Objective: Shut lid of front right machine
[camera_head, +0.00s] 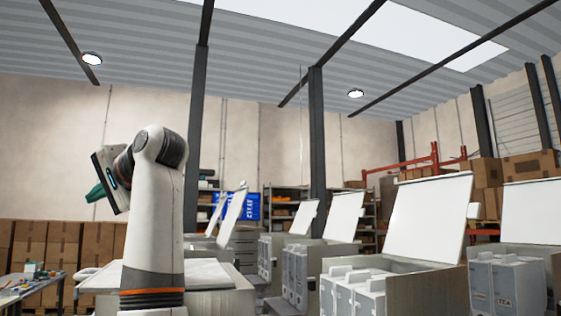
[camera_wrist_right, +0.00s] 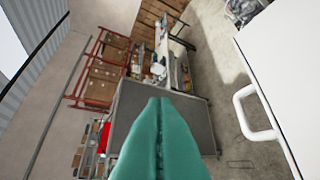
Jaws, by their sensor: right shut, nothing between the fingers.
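Several dispenser machines stand in a row in the head view. The large one right of centre (camera_head: 408,286) has its white lid (camera_head: 430,215) raised and tilted back. Another at the right edge (camera_head: 510,286) also has a raised lid (camera_head: 537,208). I cannot tell which is the front right machine. My right gripper (camera_head: 96,193) is teal, left of its arm and apart from these machines. In the right wrist view its fingers (camera_wrist_right: 160,105) are shut and empty. A white panel (camera_wrist_right: 290,60) with a white handle (camera_wrist_right: 247,112) lies to their right, apart from them.
A machine with a pale flat top (camera_head: 205,273) stands partly hidden behind my right arm. More machines with raised lids (camera_head: 343,215) stand farther back. Cardboard boxes (camera_head: 45,243) line the wall. A cluttered table (camera_head: 30,285) is at lower left.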

